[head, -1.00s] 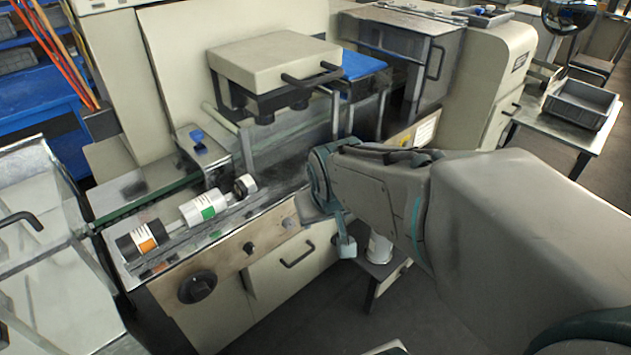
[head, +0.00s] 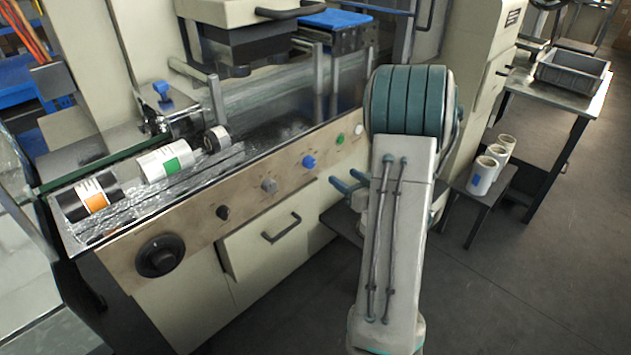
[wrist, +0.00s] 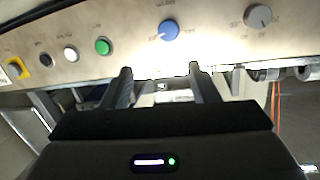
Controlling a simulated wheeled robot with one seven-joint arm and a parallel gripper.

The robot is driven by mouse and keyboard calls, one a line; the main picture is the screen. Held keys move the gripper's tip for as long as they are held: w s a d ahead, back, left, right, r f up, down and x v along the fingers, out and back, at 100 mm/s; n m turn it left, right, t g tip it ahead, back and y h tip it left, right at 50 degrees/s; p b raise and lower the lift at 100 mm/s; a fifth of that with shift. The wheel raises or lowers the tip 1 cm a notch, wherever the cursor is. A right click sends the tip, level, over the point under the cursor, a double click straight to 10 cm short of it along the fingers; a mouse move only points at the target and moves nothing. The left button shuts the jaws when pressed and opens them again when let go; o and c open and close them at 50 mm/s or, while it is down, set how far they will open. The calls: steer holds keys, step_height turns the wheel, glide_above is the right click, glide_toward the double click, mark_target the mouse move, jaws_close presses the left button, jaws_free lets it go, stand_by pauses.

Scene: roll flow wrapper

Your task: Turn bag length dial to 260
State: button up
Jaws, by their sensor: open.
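A blue dial (head: 308,162) sits on the machine's tan front panel. In the wrist view the blue dial (wrist: 169,30) has a light pointer mark towards the picture's lower left; the small print around it is too blurred to read. A grey dial (wrist: 258,17) is to its right there, and it also shows in the head view (head: 269,185). I cannot tell which dial is marked bag length. My gripper (wrist: 160,71) is open and empty, its two fingers apart, below and clear of the blue dial. In the head view my gripper (head: 346,186) is partly hidden by my arm.
A green button (wrist: 103,46) and a white button (wrist: 70,54) are beside the blue dial. A large black knob (head: 160,256) and a drawer handle (head: 281,227) stick out from the machine front. White rolls (head: 484,173) stand on a low stand at right.

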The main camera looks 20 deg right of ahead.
mark_target(312, 165)
steer(key=shift+t+y, duration=0.6)
steer(key=shift+y, duration=0.3)
steer(key=w+a+f, duration=0.1)
steer(key=w, duration=0.2)
steer(key=w+a+f+b, duration=0.1)
steer(key=w, duration=0.3)
steer(key=w+a+b, duration=0.1)
steer(key=w, duration=0.3)
steer(key=shift+a+f, duration=0.3)
steer(key=shift+f, duration=0.1)
steer(key=c, duration=1)
